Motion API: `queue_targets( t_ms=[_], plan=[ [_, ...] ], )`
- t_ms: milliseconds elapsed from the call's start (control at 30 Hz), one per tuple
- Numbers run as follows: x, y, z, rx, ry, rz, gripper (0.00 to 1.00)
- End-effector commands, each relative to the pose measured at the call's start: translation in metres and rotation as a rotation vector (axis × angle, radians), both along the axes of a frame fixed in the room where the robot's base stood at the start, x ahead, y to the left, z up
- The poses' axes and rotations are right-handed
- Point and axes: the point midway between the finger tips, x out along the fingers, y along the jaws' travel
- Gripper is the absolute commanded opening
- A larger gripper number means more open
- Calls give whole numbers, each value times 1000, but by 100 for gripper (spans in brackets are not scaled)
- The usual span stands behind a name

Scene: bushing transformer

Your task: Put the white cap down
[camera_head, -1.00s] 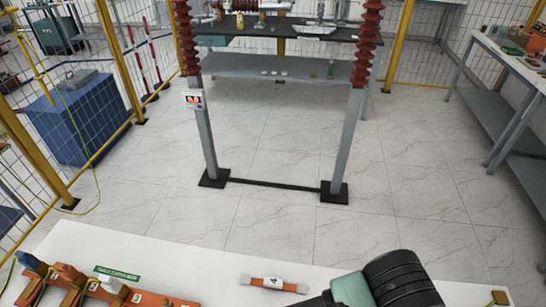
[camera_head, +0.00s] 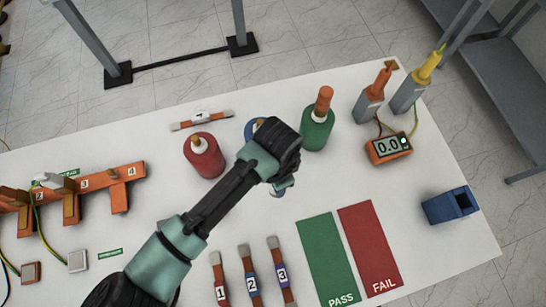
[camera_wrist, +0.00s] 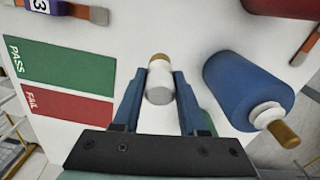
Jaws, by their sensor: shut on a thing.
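In the wrist view, the white cap (camera_wrist: 159,90), a small white cylinder with a copper-brown end, sits between the two blue fingers of my gripper (camera_wrist: 159,80). The fingers are shut on it from both sides. The white table lies below the cap; I cannot tell whether they touch. In the head view, my gripper (camera_head: 282,188) points down over the table, left of the green PASS strip, and the cap is mostly hidden by the wrist.
A blue bushing (camera_wrist: 245,88) with a copper tip stands beside my gripper. Red (camera_head: 204,157) and green (camera_head: 317,130) bushings stand nearby. Green PASS (camera_head: 326,258) and red FAIL (camera_head: 368,248) strips lie bare. Numbered strips (camera_head: 250,275), a meter (camera_head: 389,148) and a blue box (camera_head: 450,205) surround them.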

Motion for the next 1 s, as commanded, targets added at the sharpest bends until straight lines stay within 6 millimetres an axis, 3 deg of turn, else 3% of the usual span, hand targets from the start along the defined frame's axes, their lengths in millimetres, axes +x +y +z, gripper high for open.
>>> queue_targets(
  t_ms=[400,833,867,1000],
  plan=[
    [0,0,-48,0,0,0,0],
    [0,0,-55,0,-1,0,0],
    [0,0,-55,0,-1,0,46],
    [0,0,-54,0,-1,0,71]
  ],
)
